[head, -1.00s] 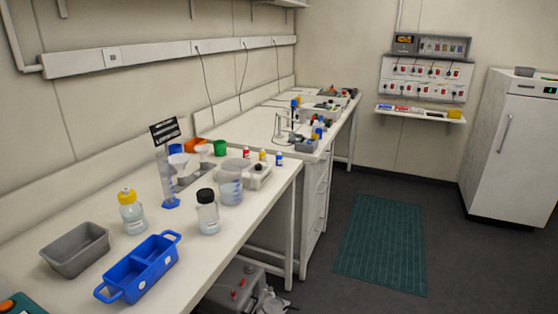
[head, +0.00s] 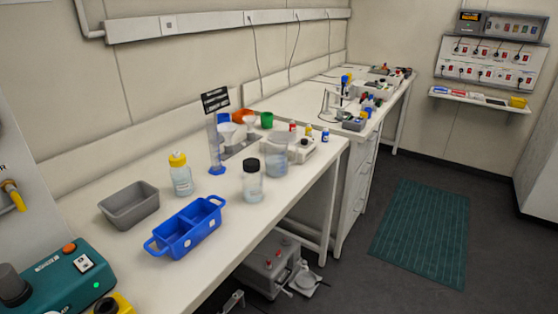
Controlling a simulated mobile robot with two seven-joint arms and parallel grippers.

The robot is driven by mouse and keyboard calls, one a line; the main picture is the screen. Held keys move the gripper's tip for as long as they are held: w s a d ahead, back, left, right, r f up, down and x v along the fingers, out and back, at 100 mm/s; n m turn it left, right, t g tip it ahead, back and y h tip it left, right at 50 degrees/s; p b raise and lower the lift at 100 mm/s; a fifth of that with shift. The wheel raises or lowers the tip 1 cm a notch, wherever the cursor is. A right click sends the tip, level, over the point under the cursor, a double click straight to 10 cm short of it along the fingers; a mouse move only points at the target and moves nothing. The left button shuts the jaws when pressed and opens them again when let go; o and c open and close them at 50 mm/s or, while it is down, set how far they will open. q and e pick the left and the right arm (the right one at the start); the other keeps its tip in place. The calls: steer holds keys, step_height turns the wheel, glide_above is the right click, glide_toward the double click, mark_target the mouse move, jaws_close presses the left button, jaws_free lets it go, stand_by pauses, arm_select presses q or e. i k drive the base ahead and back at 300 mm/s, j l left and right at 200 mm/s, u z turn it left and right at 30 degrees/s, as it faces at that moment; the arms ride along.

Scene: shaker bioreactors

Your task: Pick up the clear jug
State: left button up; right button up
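The clear jug (head: 279,155) is a translucent, wide vessel standing upright on the white bench (head: 235,225), near its far right part. A clear bottle with a black cap (head: 252,181) stands just in front of it and to its left, and a small white device with knobs (head: 300,149) is close behind it on the right. The jug's handle cannot be made out clearly. Neither of my grippers can be made out in the head view.
A blue two-part carrier (head: 187,228), a grey tub (head: 129,205), a yellow-capped bottle (head: 180,175) and a blue-based cylinder (head: 216,150) stand on the bench. A green machine (head: 65,277) is at lower left. Dark floor with a green mat (head: 423,235) lies open at right.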

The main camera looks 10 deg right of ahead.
mark_target(274, 150)
steer(key=l+u, duration=0.1)
steer(key=u, duration=0.25)
steer(key=l+u, duration=0.1)
steer(key=u, duration=0.25)
steer(key=l+u, duration=0.15)
steer(key=u, duration=0.2)
steer(key=l+u, duration=0.3)
steer(key=l, duration=0.15)
steer(key=l+u, duration=0.4)
steer(key=l, duration=0.25)
steer(key=k+l, duration=0.15)
steer(key=l, duration=0.15)
steer(key=k+l+u, duration=0.15)
steer(key=l, duration=0.2)
steer(key=i, duration=0.05)
